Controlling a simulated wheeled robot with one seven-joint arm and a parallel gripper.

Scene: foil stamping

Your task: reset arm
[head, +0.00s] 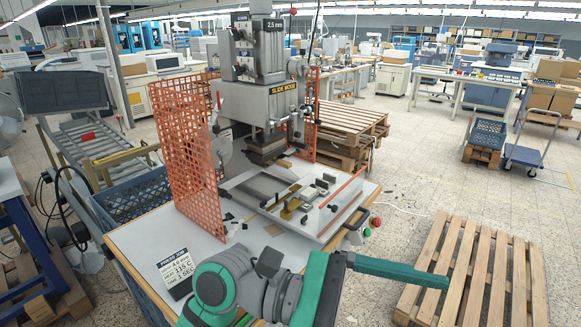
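My arm crosses the bottom middle of the head view, with rounded green and grey joints and a long dark green bar pointing right. I cannot make out my gripper's fingertips, so whether it is open or shut does not show. The arm lies in front of the near edge of the white worktable (140,243). On that table stands the grey foil stamping press (258,100), with a flat white bed (325,222) beneath its head. My arm shows in front of the bed's near side; I cannot tell if they touch.
An orange mesh guard (185,150) stands left of the press. A job card (176,267) is by the table's near edge. Red and green buttons (372,225) are at the right. A wooden pallet (470,265) lies on the right floor, and a blue crate (130,200) is at left.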

